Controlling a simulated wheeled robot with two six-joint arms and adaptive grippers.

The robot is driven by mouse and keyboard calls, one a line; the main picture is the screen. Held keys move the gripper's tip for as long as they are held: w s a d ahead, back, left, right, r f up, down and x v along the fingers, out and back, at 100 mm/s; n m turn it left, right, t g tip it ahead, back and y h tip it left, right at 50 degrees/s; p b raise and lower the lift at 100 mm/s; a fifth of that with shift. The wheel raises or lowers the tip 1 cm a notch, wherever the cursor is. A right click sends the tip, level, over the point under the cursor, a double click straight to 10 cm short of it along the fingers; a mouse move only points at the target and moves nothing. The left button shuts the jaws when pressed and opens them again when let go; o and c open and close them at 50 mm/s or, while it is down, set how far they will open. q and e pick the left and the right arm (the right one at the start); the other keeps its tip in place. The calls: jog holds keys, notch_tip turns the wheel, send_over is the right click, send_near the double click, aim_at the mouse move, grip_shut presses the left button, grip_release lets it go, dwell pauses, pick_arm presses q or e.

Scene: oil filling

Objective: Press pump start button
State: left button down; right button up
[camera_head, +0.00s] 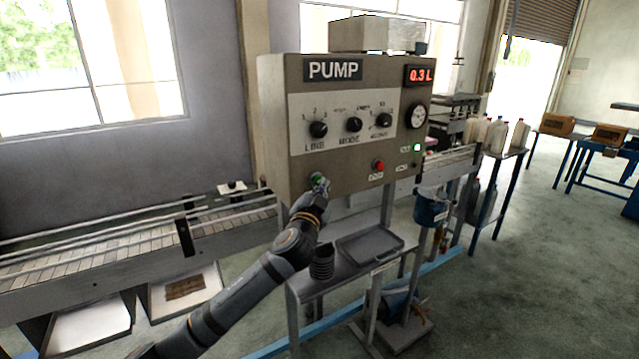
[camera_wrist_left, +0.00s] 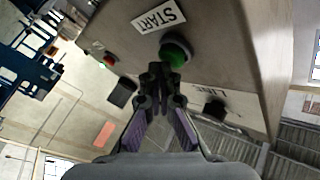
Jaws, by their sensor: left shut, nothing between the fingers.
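The pump panel (camera_head: 276,120) is a beige box with a PUMP sign and a red display (camera_head: 420,75) reading 0.3 L. The green start button (camera_head: 316,178) sits at its lower left, partly covered by my gripper. My left gripper (camera_head: 321,187) is shut and empty, with its tips at the button. In the left wrist view the green button (camera_wrist_left: 176,50) is beside the START label (camera_wrist_left: 158,17), and the shut fingertips (camera_wrist_left: 160,72) are right at its edge. I cannot tell whether they touch it. My right gripper is not in view.
A red button (camera_head: 378,166) and a lit green lamp (camera_head: 417,147) are on the panel's right part. Knobs (camera_head: 318,129) sit above. A conveyor (camera_head: 100,255) runs at left. A small table with a dark tray (camera_head: 370,243) stands below the panel. White bottles (camera_head: 519,135) stand at right.

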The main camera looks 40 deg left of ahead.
pick_arm(q)
jog(key=shift+s+d, duration=0.3)
jog(key=shift+d, duration=0.35)
jog(key=shift+s+d, duration=0.3)
jog(key=shift+d, duration=0.45)
jog(key=shift+s+d, duration=0.35)
jog(key=shift+d, duration=0.45)
jog(key=shift+s+d, duration=0.3)
jog(key=shift+d, duration=0.45)
